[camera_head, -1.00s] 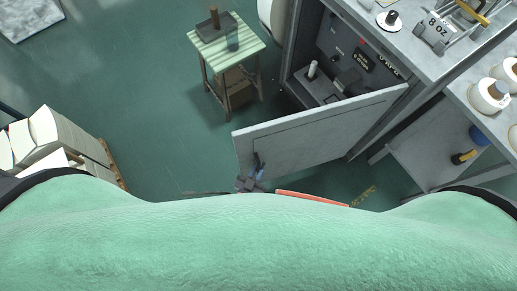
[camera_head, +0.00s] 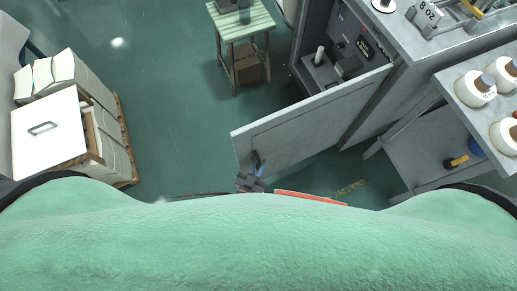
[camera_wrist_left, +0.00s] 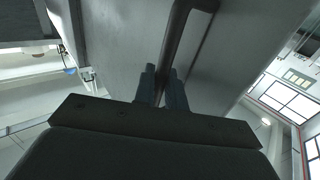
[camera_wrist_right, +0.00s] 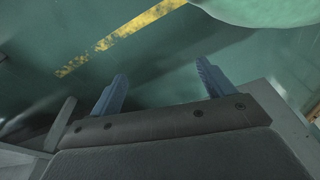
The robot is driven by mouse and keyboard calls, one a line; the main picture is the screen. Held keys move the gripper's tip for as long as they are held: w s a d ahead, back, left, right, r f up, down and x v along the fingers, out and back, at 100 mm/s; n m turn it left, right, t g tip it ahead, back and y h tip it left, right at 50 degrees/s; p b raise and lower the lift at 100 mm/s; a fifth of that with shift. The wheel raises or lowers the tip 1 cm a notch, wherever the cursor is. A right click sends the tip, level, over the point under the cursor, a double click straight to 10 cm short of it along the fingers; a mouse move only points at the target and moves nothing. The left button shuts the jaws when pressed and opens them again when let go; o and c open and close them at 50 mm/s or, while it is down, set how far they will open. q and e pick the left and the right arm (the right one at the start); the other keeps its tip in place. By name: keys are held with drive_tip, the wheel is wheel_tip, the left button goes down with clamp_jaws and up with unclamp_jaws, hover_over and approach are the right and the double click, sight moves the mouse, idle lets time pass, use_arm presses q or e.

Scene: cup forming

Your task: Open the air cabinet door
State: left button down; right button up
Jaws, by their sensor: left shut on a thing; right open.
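The grey air cabinet door (camera_head: 310,122) stands swung out from the cabinet in the head view, and the cabinet's inside (camera_head: 340,60) shows behind it. My left gripper (camera_head: 252,176) is at the door's free edge, low in the head view. In the left wrist view its two fingers (camera_wrist_left: 161,88) are closed around the dark bar handle (camera_wrist_left: 177,45) on the door panel. My right gripper (camera_wrist_right: 159,88) shows in the right wrist view with its fingers wide apart and nothing between them, over the green floor.
A small striped table (camera_head: 241,20) stands behind the door. A pallet of stacked white material (camera_head: 50,125) is at the left. Benches with white rolls (camera_head: 476,88) stand at the right. Green floor is clear between pallet and door.

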use_arm(q)
drive_tip(key=shift+d+r, duration=0.1)
use_arm(e)
drive_tip(key=shift+w+d, duration=0.15)
drive_tip(key=shift+d, duration=0.1)
use_arm(q)
drive_tip(key=c, duration=1.6)
unclamp_jaws()
drive_tip(key=shift+o, duration=0.2)
use_arm(e)
drive_tip(key=shift+d, duration=0.25)
use_arm(q)
drive_tip(key=b+v, duration=0.3)
drive_tip(key=v, duration=0.4)
drive_tip(key=shift+s, duration=0.35)
use_arm(e)
wheel_tip(320, 180, up, 6)
drive_tip(key=w+a, duration=0.2)
drive_tip(key=shift+a+g, duration=0.3)
drive_tip(key=shift+a, duration=0.1)
